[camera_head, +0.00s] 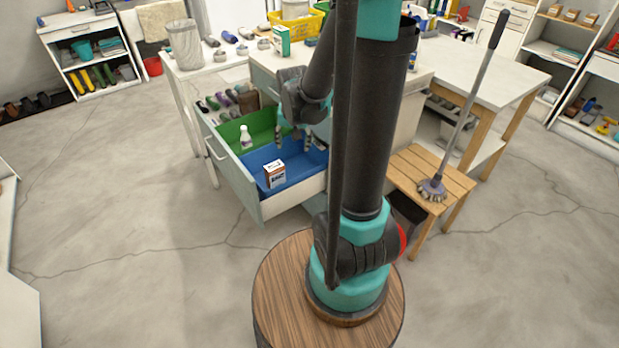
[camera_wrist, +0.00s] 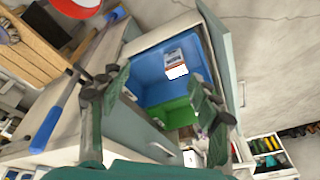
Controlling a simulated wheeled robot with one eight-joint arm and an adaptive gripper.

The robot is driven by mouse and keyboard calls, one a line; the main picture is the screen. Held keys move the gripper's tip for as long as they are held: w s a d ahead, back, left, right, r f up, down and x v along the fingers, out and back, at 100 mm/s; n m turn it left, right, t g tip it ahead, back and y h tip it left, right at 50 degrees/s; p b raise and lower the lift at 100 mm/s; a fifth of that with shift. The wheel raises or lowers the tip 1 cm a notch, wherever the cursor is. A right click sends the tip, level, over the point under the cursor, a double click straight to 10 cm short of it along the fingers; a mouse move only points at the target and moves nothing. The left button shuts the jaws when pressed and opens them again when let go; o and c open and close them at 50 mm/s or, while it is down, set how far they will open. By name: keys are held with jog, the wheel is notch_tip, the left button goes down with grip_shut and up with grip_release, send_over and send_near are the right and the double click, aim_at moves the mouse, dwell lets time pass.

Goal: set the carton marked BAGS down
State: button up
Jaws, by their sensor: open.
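A small white and brown carton (camera_head: 275,174) stands in the blue compartment (camera_head: 300,163) of the open drawer. Its print is too small to read. It also shows in the wrist view (camera_wrist: 176,62) against the blue compartment floor. My gripper (camera_head: 294,138) is above the drawer, behind and to the right of the carton. In the wrist view my gripper (camera_wrist: 163,88) has its fingers wide apart with nothing between them, and the carton is beyond them, not touched.
A green compartment (camera_head: 262,127) lies behind the blue one, with a white bottle (camera_head: 246,138) in it. The floor at left is clear.

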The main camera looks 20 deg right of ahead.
jog(key=s+f+n+t, duration=0.1)
jog(key=s+n, duration=0.3)
jog(key=s, duration=1.1)
jog(key=shift+s+d, duration=0.25)
jog(key=shift+d, duration=0.05)
jog(key=shift+c, duration=0.3)
